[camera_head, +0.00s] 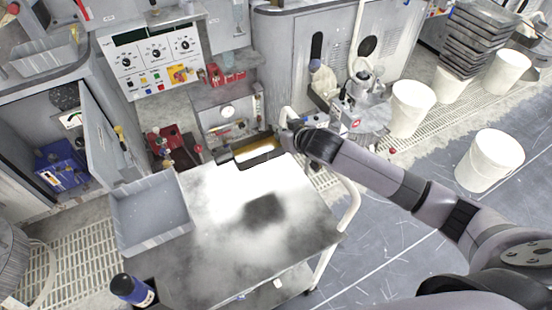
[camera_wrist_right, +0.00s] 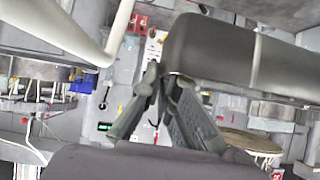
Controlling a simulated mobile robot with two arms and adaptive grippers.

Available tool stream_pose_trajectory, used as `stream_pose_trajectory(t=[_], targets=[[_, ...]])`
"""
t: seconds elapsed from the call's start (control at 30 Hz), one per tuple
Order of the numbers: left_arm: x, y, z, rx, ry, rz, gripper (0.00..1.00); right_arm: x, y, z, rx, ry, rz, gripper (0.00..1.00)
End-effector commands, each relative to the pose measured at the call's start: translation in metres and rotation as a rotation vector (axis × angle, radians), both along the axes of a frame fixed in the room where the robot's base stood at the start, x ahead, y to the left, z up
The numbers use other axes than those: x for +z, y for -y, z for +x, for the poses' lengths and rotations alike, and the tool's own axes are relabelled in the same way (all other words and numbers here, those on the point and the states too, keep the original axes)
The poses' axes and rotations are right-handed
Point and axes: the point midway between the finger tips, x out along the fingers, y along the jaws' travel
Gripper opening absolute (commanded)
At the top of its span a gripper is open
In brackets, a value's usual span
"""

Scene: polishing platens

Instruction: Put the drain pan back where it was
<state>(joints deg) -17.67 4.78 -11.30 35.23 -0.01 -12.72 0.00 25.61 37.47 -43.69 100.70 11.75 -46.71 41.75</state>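The likely drain pan is a shallow dark-rimmed pan with an amber inside (camera_head: 258,157). It sits between the cart's far edge and the base of the grey machine. My right gripper (camera_head: 287,136) is at the pan's right end. In the right wrist view its fingers (camera_wrist_right: 161,80) come together at the tips. No pan wall can be made out between them, and I cannot tell whether the gripper touches the pan. A large dark grey shape (camera_wrist_right: 225,55) beside the fingertips is unclear. My left gripper is not in view.
The cart top (camera_head: 235,245) is mostly bare, with an empty grey tray (camera_head: 150,212) on its left and a dark bottle (camera_head: 132,290) at its front. A curved cart handle (camera_head: 349,207) is on the right. White buckets (camera_head: 489,160) stand on the floor.

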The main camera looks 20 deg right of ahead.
Motion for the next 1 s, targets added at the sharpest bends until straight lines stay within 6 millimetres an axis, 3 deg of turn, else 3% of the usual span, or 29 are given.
stream_pose_trajectory(t=[0.13, 0.3, 0.53, 0.73, 1.0], targets=[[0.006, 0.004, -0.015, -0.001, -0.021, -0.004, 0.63, -0.040, -0.001, 0.000, 0.000, -0.003, 0.001, 0.00], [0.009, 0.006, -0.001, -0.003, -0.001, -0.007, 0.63, -0.075, -0.001, 0.000, 0.001, 0.000, 0.001, 0.00], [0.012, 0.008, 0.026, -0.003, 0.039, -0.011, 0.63, -0.096, -0.001, 0.000, 0.002, 0.000, 0.001, 0.00], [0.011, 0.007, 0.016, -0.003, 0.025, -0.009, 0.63, -0.122, -0.001, 0.001, 0.000, 0.001, 0.003, 0.00], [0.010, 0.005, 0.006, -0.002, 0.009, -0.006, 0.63, -0.125, -0.001, 0.001, 0.002, 0.003, 0.002, 0.00]])
